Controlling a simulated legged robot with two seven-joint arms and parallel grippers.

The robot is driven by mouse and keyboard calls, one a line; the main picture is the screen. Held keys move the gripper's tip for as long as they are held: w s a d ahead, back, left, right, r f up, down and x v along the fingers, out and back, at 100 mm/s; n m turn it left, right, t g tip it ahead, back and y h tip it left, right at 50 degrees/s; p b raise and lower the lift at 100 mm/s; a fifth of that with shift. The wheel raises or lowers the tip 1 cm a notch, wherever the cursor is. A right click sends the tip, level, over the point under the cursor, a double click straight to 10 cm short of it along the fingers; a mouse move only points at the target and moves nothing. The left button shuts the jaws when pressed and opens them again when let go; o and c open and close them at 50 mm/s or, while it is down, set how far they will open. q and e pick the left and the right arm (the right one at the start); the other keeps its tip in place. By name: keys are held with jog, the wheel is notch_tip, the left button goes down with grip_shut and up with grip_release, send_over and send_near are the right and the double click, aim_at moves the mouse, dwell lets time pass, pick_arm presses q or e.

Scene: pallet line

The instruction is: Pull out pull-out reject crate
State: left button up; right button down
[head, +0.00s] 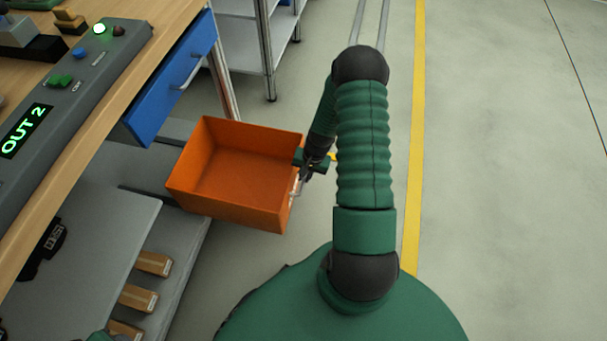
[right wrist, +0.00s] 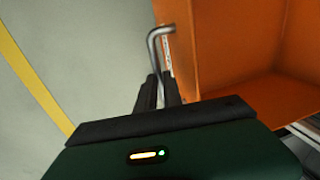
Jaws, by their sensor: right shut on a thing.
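The reject crate (head: 235,175) is an orange open-topped box and looks empty. In the head view it sticks out from under the bench, over the floor. A grey bar handle (right wrist: 156,44) is on its outer face, seen in the right wrist view beside the orange wall (right wrist: 185,50). My right gripper (head: 302,180) is at the crate's right side. Its two dark fingers (right wrist: 158,88) are shut on the handle. The fingers hide part of the handle. My left gripper is not clearly seen in the head view.
A wooden bench (head: 125,95) with a control panel (head: 70,95) and a blue drawer (head: 170,85) is at the left. Below is a grey shelf (head: 110,225) with several brown boxes (head: 153,263). Open floor (head: 500,170) lies right of a yellow line (head: 415,150).

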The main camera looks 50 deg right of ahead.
jog(key=c, duration=1.5)
grip_release()
jog(key=s+r+p, duration=0.1)
jog(key=r+p, duration=0.1)
jog(key=r, duration=0.3)
jog(key=s+d+r+p, duration=0.1)
jog(key=r+p, duration=0.2)
jog(key=r, duration=0.3)
jog(key=r+p, duration=0.2)
jog(key=r, duration=0.3)
jog(key=shift+s+d+r, duration=0.15)
jog(key=shift+s, duration=0.25)
